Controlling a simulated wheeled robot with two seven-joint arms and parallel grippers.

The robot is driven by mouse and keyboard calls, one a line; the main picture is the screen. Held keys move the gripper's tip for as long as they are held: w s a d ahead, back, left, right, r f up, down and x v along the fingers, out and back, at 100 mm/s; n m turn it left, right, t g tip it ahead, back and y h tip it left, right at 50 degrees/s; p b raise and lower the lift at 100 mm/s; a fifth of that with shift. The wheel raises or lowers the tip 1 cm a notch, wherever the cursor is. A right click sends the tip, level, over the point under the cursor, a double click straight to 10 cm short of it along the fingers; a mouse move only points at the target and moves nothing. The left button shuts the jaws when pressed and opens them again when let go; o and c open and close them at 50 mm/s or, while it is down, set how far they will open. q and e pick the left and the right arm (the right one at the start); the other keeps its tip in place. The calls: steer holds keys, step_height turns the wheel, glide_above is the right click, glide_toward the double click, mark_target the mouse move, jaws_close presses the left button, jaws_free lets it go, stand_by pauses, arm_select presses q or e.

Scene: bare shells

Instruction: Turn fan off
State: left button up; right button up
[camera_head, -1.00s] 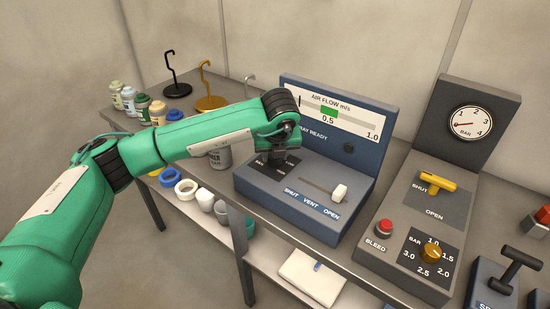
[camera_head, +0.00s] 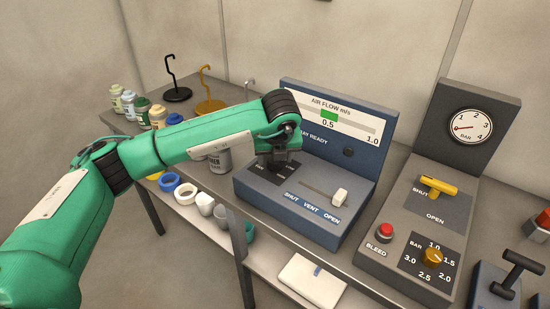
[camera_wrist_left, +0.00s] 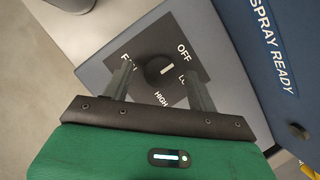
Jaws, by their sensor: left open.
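The blue spray console (camera_head: 290,203) stands on the bench in the head view. In the left wrist view its black fan knob (camera_wrist_left: 158,69) sits on a dark plate (camera_wrist_left: 181,38) marked FAN, OFF, LOW and HIGH. A short light mark on the knob appears to point toward the LOW side. My left gripper (camera_head: 279,160) is over the plate. In the left wrist view its two fingers (camera_wrist_left: 158,73) are open, one on each side of the knob. I cannot tell whether they touch it. In the head view the gripper hides the knob. My right gripper is not in view.
The console has a white vent slider (camera_head: 340,197) and an AIR FLOW gauge (camera_head: 330,118). A grey panel to the right carries a yellow handle (camera_head: 438,186), a red BLEED button (camera_head: 384,231) and a pressure dial (camera_head: 470,126). Jars and hooked stands fill the bench's left end.

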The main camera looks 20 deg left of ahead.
arm_select(q)
steer(key=b+v, duration=0.1)
steer(key=v, duration=1.2)
steer(key=shift+b, duration=0.4)
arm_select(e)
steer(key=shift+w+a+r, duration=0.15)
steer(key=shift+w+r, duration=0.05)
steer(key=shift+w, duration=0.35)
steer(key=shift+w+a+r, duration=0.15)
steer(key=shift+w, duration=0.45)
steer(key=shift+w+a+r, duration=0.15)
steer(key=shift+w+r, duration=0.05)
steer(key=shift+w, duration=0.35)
